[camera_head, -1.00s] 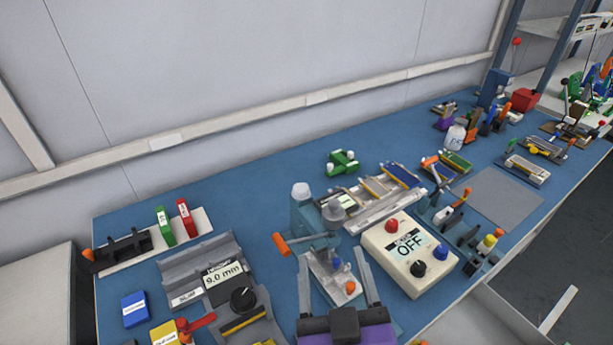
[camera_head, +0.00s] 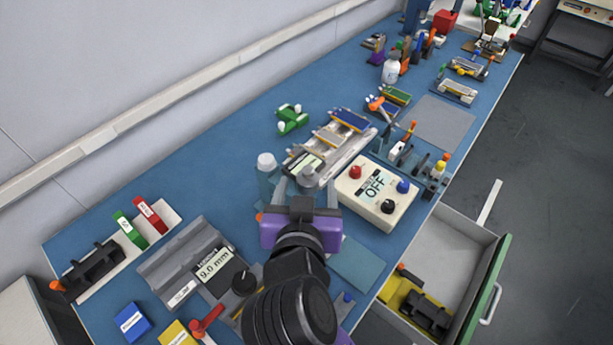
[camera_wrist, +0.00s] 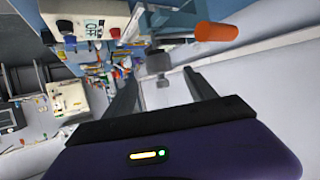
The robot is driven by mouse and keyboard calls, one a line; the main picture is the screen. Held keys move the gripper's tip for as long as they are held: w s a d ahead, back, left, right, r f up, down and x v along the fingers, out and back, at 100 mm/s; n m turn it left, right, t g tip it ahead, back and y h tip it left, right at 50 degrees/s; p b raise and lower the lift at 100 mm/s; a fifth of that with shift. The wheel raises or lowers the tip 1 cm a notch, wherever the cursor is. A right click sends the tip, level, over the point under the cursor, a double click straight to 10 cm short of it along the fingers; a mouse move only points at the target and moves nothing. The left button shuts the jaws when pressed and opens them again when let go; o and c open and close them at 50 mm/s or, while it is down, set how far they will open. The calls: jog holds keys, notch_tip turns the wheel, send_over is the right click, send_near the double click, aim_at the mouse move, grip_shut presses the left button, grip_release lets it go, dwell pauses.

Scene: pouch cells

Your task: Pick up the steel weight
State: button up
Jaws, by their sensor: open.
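The steel weight (camera_head: 308,177) is a small grey cylinder with a narrower knob. It is at the teal press-like stand (camera_head: 267,172) near the middle of the bench, and my gripper hides part of this area. My gripper (camera_head: 308,187) is open, with its fingers pointing at the weight from the near side. In the wrist view the weight (camera_wrist: 158,63) shows ahead, between the lines of the two open fingers (camera_wrist: 161,78). It is not gripped. Whether the fingertips reach beside it I cannot tell.
The stand's orange handle (camera_wrist: 216,32) lies close to one finger in the wrist view. A cream control box reading OFF (camera_head: 376,190) stands close right. A grey rail tray (camera_head: 328,150) lies behind. An open drawer (camera_head: 440,255) juts out at the front right.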

aim_at(307, 179)
jog(key=shift+p+x, duration=0.4)
jog(key=shift+x, duration=1.95)
jog(key=shift+r, duration=0.1)
grip_shut()
